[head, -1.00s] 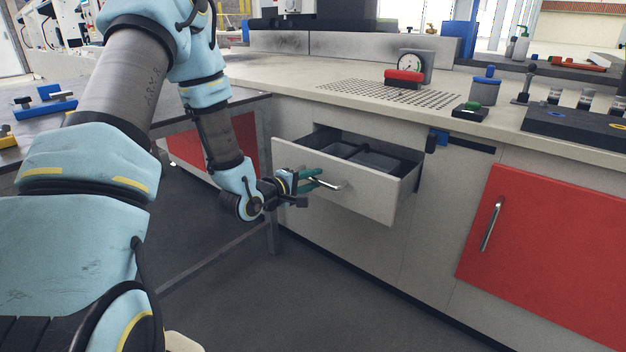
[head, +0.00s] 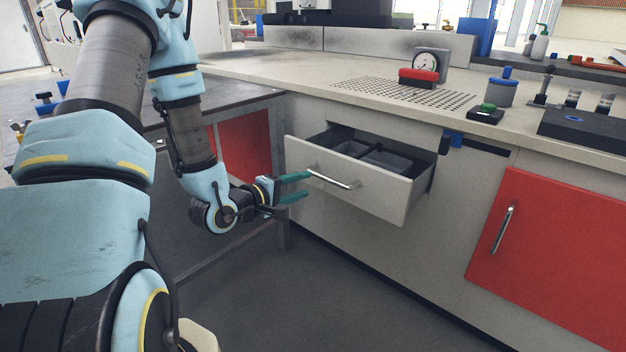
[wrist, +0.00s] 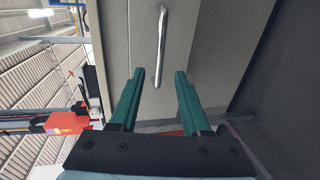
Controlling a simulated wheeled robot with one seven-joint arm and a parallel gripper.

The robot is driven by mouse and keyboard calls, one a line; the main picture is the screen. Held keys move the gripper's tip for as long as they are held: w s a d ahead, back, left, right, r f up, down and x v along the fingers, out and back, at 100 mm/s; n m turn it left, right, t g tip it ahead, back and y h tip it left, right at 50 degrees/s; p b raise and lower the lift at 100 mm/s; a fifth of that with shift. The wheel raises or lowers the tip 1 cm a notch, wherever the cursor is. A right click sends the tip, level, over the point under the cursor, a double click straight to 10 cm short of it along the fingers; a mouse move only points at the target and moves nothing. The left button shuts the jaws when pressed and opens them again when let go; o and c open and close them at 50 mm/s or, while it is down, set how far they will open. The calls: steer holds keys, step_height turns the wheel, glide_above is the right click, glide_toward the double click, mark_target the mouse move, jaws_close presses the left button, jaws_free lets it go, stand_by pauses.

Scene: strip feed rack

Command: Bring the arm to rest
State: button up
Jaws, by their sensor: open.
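My gripper (head: 306,186) is open and empty, with green fingers, in front of the pulled-out drawer (head: 350,187). The drawer's metal handle (head: 331,179) lies just to the right of the fingertips in the head view, and the fingers appear clear of it. In the wrist view my gripper's fingers (wrist: 158,76) are spread apart, with the handle (wrist: 162,45) beyond them and roughly between their lines. My arm reaches down from the upper left.
The drawer stands open below the worktop and holds grey bins (head: 392,162). A red cabinet door (head: 540,250) with a handle is at right. A dark table (head: 235,98) stands at left, close behind my forearm. The floor (head: 330,300) in front is clear.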

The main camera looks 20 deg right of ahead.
steer(key=shift+s+a+r, duration=0.15)
steer(key=shift+s+a, duration=0.15)
steer(key=shift+a, duration=0.3)
steer(key=w+a+f+m+y, duration=0.1)
steer(key=w+a+m+y, duration=0.1)
steer(key=a+y, duration=0.4)
steer(key=w+a+m+y, duration=0.2)
steer(key=a+y, duration=0.1)
steer(key=a, duration=0.5)
steer(key=s+a+r+m+g+y, duration=0.2)
steer(key=s+a+r+g, duration=0.1)
steer(key=s+a, duration=0.3)
steer(key=s+a+r+m+g+y, duration=0.1)
steer(key=s+a+r+g+y, duration=0.2)
steer(key=s, duration=0.4)
step_height(320, 180, up, 29)
steer(key=a+p, duration=0.1)
steer(key=p, duration=2.8)
steer(key=shift+h+p, duration=0.3)
steer(key=shift+p, duration=0.1)
